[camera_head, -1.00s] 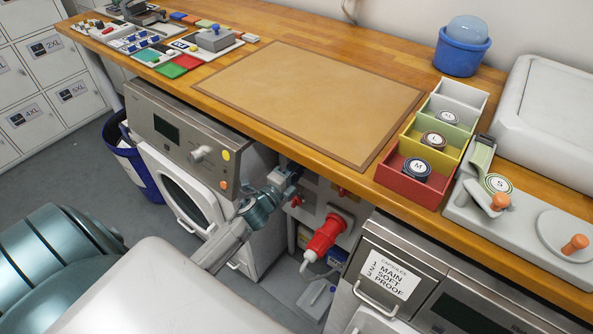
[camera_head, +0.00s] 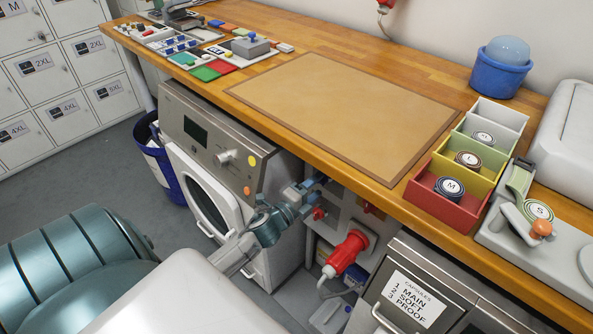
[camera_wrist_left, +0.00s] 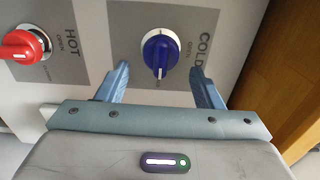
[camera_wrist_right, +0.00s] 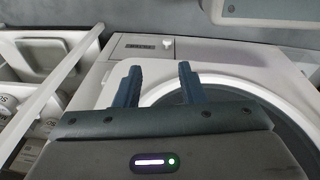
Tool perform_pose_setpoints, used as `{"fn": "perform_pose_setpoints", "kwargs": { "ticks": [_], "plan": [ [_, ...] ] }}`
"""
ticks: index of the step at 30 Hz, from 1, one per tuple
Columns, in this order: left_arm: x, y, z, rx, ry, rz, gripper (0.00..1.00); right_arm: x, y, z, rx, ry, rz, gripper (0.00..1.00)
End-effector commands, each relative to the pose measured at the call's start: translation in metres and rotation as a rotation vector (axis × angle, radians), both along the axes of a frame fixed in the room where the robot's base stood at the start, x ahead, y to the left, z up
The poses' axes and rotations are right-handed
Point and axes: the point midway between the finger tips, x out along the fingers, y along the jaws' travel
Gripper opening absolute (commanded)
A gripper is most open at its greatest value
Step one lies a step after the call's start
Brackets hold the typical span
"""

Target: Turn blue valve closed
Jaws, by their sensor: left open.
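The blue valve (camera_wrist_left: 160,51) is a round knob with a white pointer line on the grey plate marked COLD in the left wrist view. The line runs roughly up and down in that picture. My left gripper (camera_wrist_left: 159,76) is open, its fingers on either side of and just short of the knob, with no clear contact. In the head view my left gripper (camera_head: 312,188) is at the panel under the counter, and the blue valve is hidden there. My right gripper (camera_wrist_right: 160,67) is open and empty in front of a white round-doored machine (camera_wrist_right: 235,52).
A red HOT valve (camera_wrist_left: 25,45) is left of the blue one. A red plug (camera_head: 347,252) sticks out beside my left gripper. The counter (camera_head: 335,72) runs above.

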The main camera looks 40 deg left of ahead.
Motion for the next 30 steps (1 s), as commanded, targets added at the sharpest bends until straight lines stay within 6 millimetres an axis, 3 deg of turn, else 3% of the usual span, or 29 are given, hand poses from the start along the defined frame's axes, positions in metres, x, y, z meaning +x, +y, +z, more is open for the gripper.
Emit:
{"fn": "perform_pose_setpoints", "kwargs": {
  "ticks": [15, 30],
  "plan": [
    [-0.027, 0.002, -0.004, 0.002, 0.002, -0.001, 0.60, 0.033, 0.009, 0.097, -0.006, -0.071, 0.016, 0.36],
    [-0.049, 0.004, -0.004, 0.002, 0.002, -0.001, 0.60, 0.025, 0.018, 0.200, -0.011, -0.143, 0.033, 0.36]
  ]
}}
